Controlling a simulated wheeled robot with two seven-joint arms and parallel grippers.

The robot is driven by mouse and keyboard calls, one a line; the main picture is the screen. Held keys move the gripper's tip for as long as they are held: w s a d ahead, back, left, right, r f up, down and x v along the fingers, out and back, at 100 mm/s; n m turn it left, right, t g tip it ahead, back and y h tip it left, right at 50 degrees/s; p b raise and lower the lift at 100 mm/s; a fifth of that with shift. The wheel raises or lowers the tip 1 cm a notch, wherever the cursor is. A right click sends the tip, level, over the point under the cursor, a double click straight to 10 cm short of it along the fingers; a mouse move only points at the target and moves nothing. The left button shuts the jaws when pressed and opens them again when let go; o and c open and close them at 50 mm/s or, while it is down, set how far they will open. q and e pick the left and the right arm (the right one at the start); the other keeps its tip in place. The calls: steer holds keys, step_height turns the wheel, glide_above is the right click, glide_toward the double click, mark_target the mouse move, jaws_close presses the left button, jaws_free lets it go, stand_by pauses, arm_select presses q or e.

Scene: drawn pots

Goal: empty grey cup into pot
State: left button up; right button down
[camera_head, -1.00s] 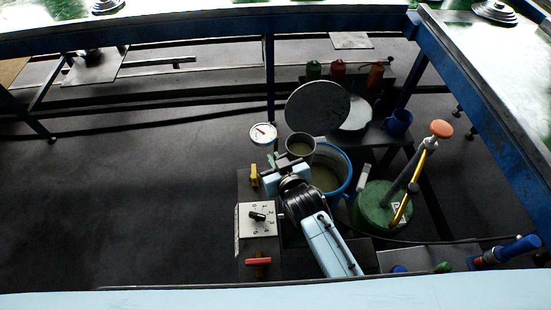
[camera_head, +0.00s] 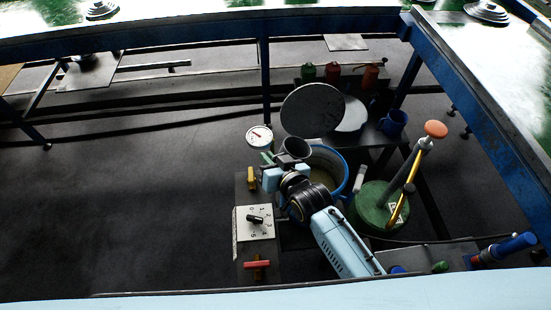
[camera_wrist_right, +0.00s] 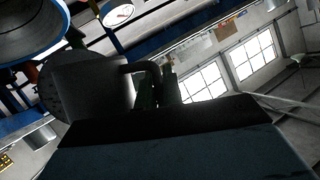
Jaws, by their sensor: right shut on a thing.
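The grey cup (camera_head: 296,147) is in my right gripper (camera_head: 276,160), over the left rim of the blue pot (camera_head: 345,172). The cup is tilted and its mouth shows dark; I cannot tell whether any contents remain in it. The pot holds a murky liquid, partly hidden by my arm. In the right wrist view the gripper fingers (camera_wrist_right: 157,88) are shut on the handle of the cup (camera_wrist_right: 88,85), and the pot (camera_wrist_right: 60,30) shows at the top left. My left gripper is not in view.
A round dark lid (camera_head: 312,108) stands behind the pot. A green canister (camera_head: 374,215) with a pump is at its right. A dial gauge (camera_head: 259,138) and a switch panel (camera_head: 254,223) are at the left. A blue mug (camera_head: 394,122) stands behind, to the right.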

steer(key=shift+r, duration=0.25)
steer(key=shift+s+r+p, duration=0.1)
steer(key=shift+r+p, duration=0.1)
steer(key=shift+p, duration=0.3)
steer(key=shift+r+m+y, duration=0.1)
steer(key=shift+m+y, duration=0.2)
steer(key=shift+r, duration=0.25)
steer(key=shift+p, duration=0.3)
steer(key=shift+d+r+m, duration=0.1)
steer(key=shift+r+m, duration=0.15)
steer(key=shift+m, duration=0.05)
steer(key=shift+r, duration=0.2)
steer(key=shift+d+r+m+y+p, duration=0.1)
steer(key=shift+r+m+y+p, duration=0.05)
steer(key=shift+m+y+p, duration=0.2)
stand_by(0.5)
